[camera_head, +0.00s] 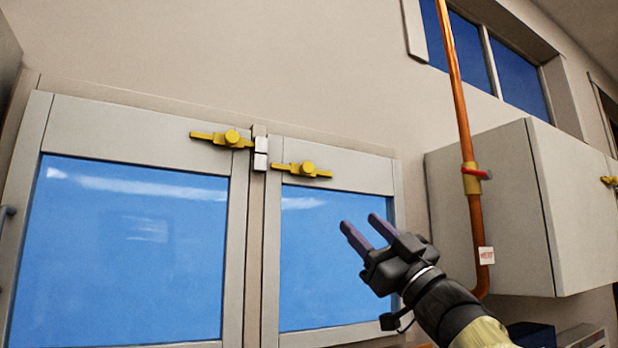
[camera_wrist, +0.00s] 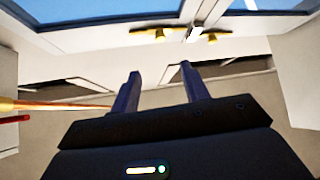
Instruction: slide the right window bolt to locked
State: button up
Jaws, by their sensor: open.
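The right window bolt (camera_head: 302,170) is a yellow bar with a round knob on the top rail of the right window (camera_head: 330,260). Its left end lies close to the lower white keeper block (camera_head: 260,161) on the centre post; I cannot tell whether it enters it. The wrist view seems upside down, and there the right bolt (camera_wrist: 155,32) shows left of the white keeper. A similar left bolt (camera_head: 222,138) reaches towards the upper white block (camera_head: 261,144). My gripper (camera_head: 362,224) is open and empty, apart from the bolt and below right of it in the head view.
A copper pipe (camera_head: 463,120) with a red-handled valve (camera_head: 476,172) runs down the wall right of my gripper. A grey wall cabinet (camera_head: 490,215) stands behind it. Plain wall (camera_head: 290,70) is clear above the bolts.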

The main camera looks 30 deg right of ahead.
aim_at(309, 170)
jog(key=p+x, duration=1)
jog(key=x, duration=0.6)
jog(key=shift+r+p, duration=0.3)
jog(key=shift+p, duration=0.05)
jog(key=shift+w+a+r, duration=0.1)
jog(key=shift+w+r, duration=0.15)
jog(key=shift+w, duration=0.15)
grip_shut()
